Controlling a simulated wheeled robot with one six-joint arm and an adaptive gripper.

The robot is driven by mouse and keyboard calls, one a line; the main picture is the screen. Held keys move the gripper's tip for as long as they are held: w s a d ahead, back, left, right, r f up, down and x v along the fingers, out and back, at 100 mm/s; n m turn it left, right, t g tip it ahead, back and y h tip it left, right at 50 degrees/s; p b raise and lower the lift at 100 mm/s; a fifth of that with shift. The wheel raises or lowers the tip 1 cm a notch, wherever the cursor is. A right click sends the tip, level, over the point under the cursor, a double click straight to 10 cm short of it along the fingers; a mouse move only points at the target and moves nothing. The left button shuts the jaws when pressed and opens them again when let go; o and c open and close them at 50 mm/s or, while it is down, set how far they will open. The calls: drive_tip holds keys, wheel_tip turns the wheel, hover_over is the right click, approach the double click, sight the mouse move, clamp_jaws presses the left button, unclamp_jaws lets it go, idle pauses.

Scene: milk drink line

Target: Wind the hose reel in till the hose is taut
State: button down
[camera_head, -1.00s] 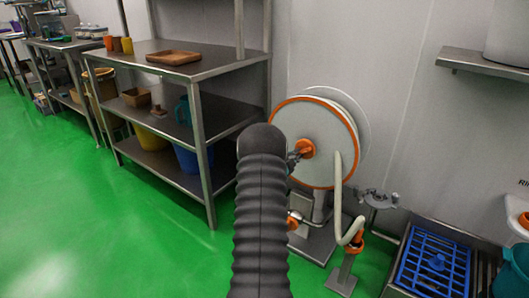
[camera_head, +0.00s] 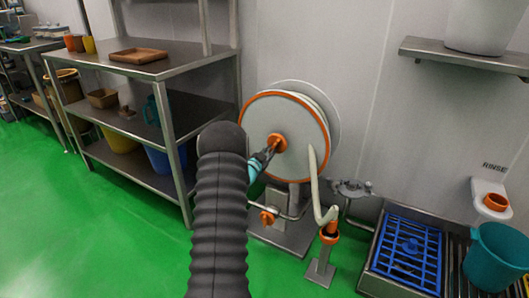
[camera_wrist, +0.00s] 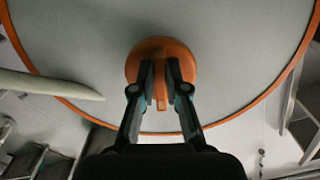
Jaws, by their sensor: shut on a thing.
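The hose reel (camera_head: 262,112) is a pale disc with an orange rim, standing upright by the wall. An orange knob (camera_head: 278,142) sits at its centre, with a raised grip bar visible in the wrist view (camera_wrist: 161,92). My gripper (camera_head: 268,155) is shut on this bar, with one finger on each side in the wrist view (camera_wrist: 161,90). The cream hose (camera_head: 314,180) hangs down the reel's right side and bends in a slack curve near an orange fitting (camera_head: 330,232) on a low post. My arm hides part of the reel's lower left.
A steel shelf unit (camera_head: 190,68) with tubs stands left of the reel. A sink with a blue rack (camera_head: 405,252) and a teal bucket (camera_head: 497,255) are at right. A wall shelf (camera_head: 460,58) is above. Green floor (camera_head: 90,240) is open at front left.

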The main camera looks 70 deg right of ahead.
drive_tip(key=c, duration=1.2)
unclamp_jaws()
drive_tip(key=v, duration=1.2)
